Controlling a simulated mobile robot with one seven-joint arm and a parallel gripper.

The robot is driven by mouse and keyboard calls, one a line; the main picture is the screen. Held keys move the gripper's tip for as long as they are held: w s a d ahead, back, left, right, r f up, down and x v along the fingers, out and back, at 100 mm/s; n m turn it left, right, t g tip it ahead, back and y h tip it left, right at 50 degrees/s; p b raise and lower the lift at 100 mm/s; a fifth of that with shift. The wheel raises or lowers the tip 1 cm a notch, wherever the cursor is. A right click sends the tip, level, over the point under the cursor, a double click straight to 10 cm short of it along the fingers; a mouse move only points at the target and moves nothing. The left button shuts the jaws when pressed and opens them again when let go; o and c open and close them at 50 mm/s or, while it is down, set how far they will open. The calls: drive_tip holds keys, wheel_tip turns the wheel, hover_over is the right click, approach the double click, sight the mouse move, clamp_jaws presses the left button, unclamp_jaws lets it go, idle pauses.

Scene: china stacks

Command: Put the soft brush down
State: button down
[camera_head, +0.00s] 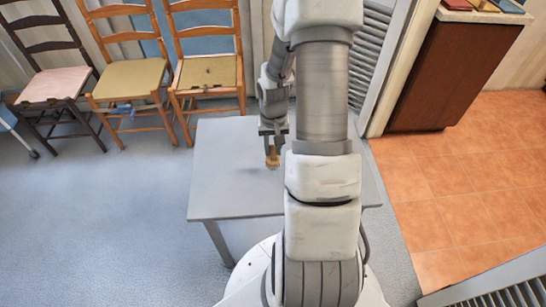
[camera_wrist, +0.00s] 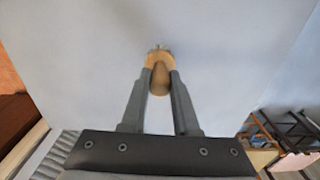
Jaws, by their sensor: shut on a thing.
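My gripper (camera_wrist: 160,92) is shut on the soft brush (camera_wrist: 159,60), a small tan-brown thing between the two fingers. In the head view the brush (camera_head: 272,158) hangs below my gripper (camera_head: 272,146), over the grey table (camera_head: 225,180). A faint dark shade lies on the table near the brush. I cannot tell whether the brush touches the tabletop. My arm hides the right part of the table.
The visible tabletop is bare. Three wooden chairs (camera_head: 128,80) stand along the wall at the back left. A brown cabinet (camera_head: 455,75) stands at the back right on orange tiles (camera_head: 450,175). A grey louvred panel (camera_head: 368,50) stands behind my arm.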

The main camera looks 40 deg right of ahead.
sight(273, 156)
drive_tip(key=shift+f+b, duration=0.45)
drive_tip(key=shift+f, duration=1.55)
drive_tip(key=c, duration=0.7)
unclamp_jaws()
drive_tip(key=shift+o, duration=0.2)
wheel_tip(273, 156, up, 12)
drive_tip(key=shift+s+r+p, duration=0.1)
drive_tip(key=shift+s+p, duration=0.05)
drive_tip(key=shift+p, duration=1.1)
drive_tip(key=shift+a, duration=0.1)
